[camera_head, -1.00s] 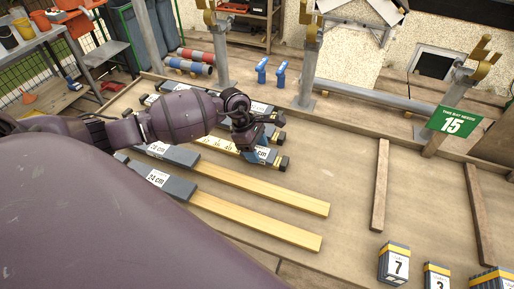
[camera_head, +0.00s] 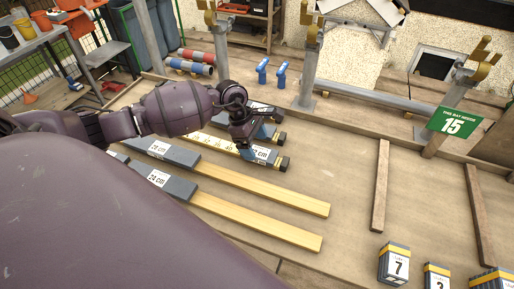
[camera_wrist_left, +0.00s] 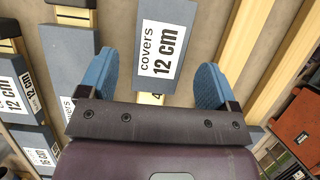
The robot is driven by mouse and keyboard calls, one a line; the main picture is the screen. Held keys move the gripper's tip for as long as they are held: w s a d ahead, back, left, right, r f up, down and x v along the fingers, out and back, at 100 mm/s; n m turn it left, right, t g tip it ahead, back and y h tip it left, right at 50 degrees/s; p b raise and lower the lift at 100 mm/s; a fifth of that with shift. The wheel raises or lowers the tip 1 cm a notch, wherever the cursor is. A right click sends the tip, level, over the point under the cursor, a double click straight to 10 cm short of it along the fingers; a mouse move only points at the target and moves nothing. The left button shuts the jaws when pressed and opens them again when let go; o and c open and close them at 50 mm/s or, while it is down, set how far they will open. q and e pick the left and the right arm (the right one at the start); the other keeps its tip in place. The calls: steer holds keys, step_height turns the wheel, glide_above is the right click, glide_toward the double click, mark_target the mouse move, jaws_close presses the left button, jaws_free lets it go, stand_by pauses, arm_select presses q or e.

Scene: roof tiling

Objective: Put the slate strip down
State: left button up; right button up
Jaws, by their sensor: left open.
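A dark slate strip (camera_head: 270,157) labelled 12 cm lies on a yellow lath marked with numbers (camera_head: 212,141) on the wooden deck. In the left wrist view its label reads "covers 12 cm" (camera_wrist_left: 166,42). My left gripper (camera_wrist_left: 155,80) is open, its blue fingers apart on either side of the strip's near end, with a gap on both sides. In the head view the gripper (camera_head: 250,142) is just above the strip and partly hides it. My right gripper is not in view.
Longer slates labelled 20 cm (camera_head: 172,152) and 24 cm (camera_head: 165,184) lie on yellow laths nearer me. More 12 cm slates (camera_wrist_left: 12,90) lie to the left in the wrist view. A green sign reading 15 (camera_head: 453,122) and numbered blocks (camera_head: 394,264) stand right. Deck between battens is clear.

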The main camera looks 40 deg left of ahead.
arm_select(q)
steer(key=v, duration=0.9)
steer(key=shift+a+r, duration=0.2)
steer(key=shift+r, duration=0.1)
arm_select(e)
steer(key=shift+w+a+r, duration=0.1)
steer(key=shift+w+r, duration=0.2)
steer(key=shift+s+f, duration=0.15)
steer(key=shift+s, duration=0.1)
